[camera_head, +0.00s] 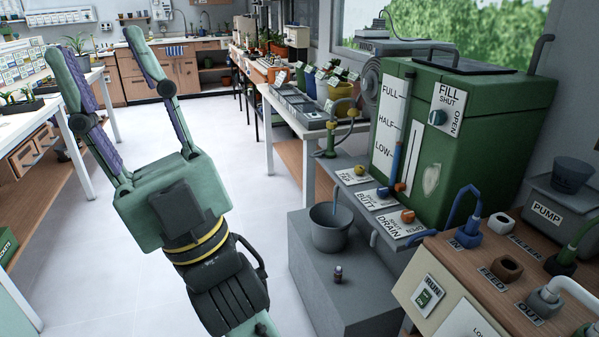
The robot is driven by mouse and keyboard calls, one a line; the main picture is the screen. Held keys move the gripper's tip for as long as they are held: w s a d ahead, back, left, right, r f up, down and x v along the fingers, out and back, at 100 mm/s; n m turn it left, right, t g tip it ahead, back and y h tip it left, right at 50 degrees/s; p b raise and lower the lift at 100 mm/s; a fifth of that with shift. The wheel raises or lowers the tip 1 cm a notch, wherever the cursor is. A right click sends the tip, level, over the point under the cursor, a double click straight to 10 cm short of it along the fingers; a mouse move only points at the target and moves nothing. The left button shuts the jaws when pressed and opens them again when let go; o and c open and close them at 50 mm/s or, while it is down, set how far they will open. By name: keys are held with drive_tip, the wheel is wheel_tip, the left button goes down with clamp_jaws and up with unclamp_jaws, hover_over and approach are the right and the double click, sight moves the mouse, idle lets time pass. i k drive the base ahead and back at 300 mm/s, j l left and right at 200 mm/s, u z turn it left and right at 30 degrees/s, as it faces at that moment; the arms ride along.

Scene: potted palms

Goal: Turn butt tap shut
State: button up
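The butt tap (384,192) is on the grey ledge at the front of the green water butt (470,130), beside a white plate reading BUTT (369,200). A blue upright piece (395,165) rises there; I cannot tell whether it is the tap's lever or whether the tap is open or shut. A thin blue streak (335,203), which looks like water, hangs over the grey bucket (331,231) below. My gripper (95,40) is open and empty, fingers pointing up at the left, well apart from the tap.
An orange-handled drain tap (407,216) sits right of the butt tap. A small dark bottle (338,274) stands on the grey block (350,300). Pump fittings crowd the right bench (470,270). The aisle floor (265,180) is clear.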

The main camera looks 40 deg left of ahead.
sight(359, 170)
drive_tip(key=i+u, duration=0.1)
drive_tip(key=u, duration=0.25)
drive_tip(key=i+l+u, duration=0.1)
drive_tip(key=u, duration=0.3)
drive_tip(key=i+l+u, duration=0.1)
drive_tip(key=u, duration=0.25)
drive_tip(key=i+l, duration=0.15)
drive_tip(key=l, duration=0.15)
drive_tip(key=i+l, duration=0.1)
drive_tip(key=l, duration=0.15)
drive_tip(key=i+l, duration=0.15)
drive_tip(key=l, duration=0.15)
